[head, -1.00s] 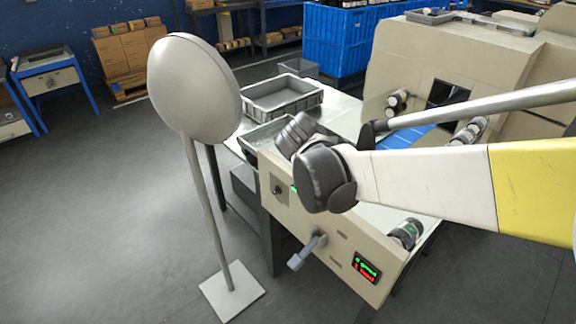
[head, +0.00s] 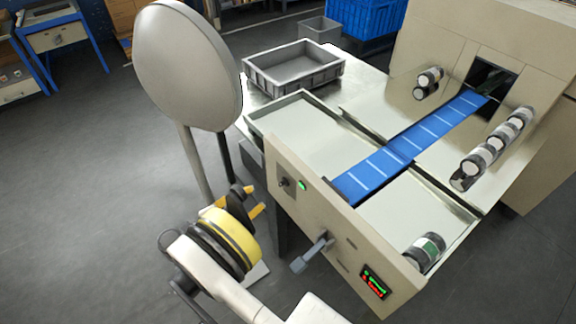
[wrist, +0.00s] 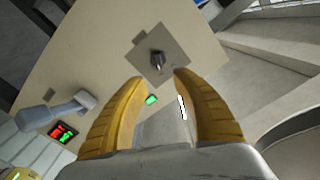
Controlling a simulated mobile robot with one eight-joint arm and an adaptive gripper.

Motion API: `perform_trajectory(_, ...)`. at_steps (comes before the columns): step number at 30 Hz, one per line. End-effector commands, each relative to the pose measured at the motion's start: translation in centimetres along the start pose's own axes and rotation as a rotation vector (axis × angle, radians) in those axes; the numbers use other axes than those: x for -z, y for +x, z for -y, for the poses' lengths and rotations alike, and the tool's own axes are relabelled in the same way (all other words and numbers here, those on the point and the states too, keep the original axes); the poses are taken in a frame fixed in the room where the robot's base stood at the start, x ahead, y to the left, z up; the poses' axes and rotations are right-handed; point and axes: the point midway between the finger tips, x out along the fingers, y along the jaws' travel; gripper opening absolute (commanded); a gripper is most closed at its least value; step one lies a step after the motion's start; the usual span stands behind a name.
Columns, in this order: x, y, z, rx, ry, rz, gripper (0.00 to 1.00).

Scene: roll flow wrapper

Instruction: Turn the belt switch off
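The belt switch appears to be the small dark knob (head: 285,184) on the cream front panel (head: 335,240), beside a lit green lamp (head: 302,185). In the wrist view the knob (wrist: 157,62) stands on a square grey plate (wrist: 172,45), with the green lamp (wrist: 151,100) close by. My gripper (head: 250,201) is in front of the panel, to the left of the knob in the head view. In the wrist view its two yellow fingers (wrist: 159,80) are apart with nothing between them. The knob shows just beyond the fingertips, untouched.
A grey lever (head: 312,255) sticks out of the panel, near a red and green display (head: 374,281). A round pale disc on a stand (head: 188,65) is left of the machine. A blue belt (head: 400,148) and several rolls (head: 490,150) lie behind the panel.

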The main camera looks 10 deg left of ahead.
Motion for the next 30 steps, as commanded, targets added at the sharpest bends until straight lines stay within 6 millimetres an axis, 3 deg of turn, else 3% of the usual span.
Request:
perform_trajectory(5,0.1,2.1,-0.1,-0.002,0.004,-0.003,0.33)
perform_trajectory(12,-0.2,7.0,-0.2,-0.003,0.002,-0.002,0.33)
perform_trajectory(18,-0.2,9.8,-0.1,-0.001,0.001,-0.001,0.33)
perform_trajectory(30,0.0,10.7,0.0,0.0,0.001,0.0,0.33)
